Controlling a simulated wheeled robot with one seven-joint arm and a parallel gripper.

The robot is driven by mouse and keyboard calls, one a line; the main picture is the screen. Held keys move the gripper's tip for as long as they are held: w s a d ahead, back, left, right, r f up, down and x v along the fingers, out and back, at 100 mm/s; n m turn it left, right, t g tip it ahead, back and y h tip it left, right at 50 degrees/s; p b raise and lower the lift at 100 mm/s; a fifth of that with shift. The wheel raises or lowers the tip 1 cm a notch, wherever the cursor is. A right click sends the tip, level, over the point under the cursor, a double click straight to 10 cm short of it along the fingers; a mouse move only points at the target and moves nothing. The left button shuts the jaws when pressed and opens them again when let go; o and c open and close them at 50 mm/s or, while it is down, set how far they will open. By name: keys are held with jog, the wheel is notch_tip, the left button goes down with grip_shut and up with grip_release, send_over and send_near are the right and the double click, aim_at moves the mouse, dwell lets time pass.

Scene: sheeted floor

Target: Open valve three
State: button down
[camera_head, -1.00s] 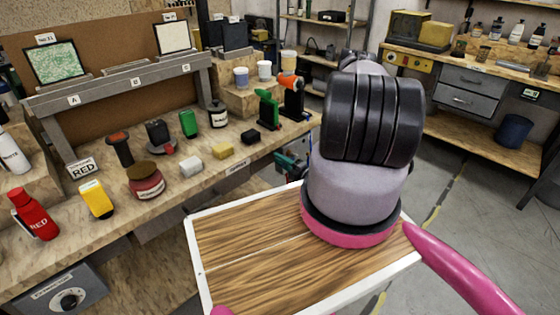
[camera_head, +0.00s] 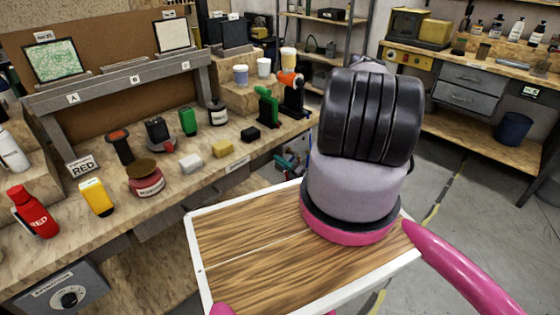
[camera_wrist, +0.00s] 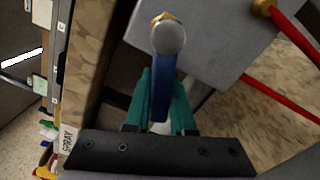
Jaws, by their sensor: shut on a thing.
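In the wrist view, a valve has a blue lever handle (camera_wrist: 161,88) and a round silver end with a yellowish cap (camera_wrist: 167,36). It stands in front of a grey box-like surface (camera_wrist: 215,65). My gripper (camera_wrist: 164,80) has its teal fingers on both sides of the blue lever and is shut on it. The lever points down toward the palm in this view. No number is readable on the valve. In the head view my own arm hides most of this area; only a small teal patch shows left of the arm.
Red pipes (camera_wrist: 290,93) with a brass fitting run right of the valve. A workbench (camera_head: 225,185) on the left carries bottles, blocks and tools. A second bench (camera_head: 480,125) stands at the back right. My wooden tray top lies in front; floor is open at right.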

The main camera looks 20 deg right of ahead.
jog(key=shift+s+d+f+n, duration=0.1)
jog(key=shift+f+n, duration=0.2)
jog(key=shift+n, duration=0.2)
jog(key=c, duration=0.8)
grip_release()
jog(key=shift+o, duration=0.2)
jog(key=shift+r, duration=0.1)
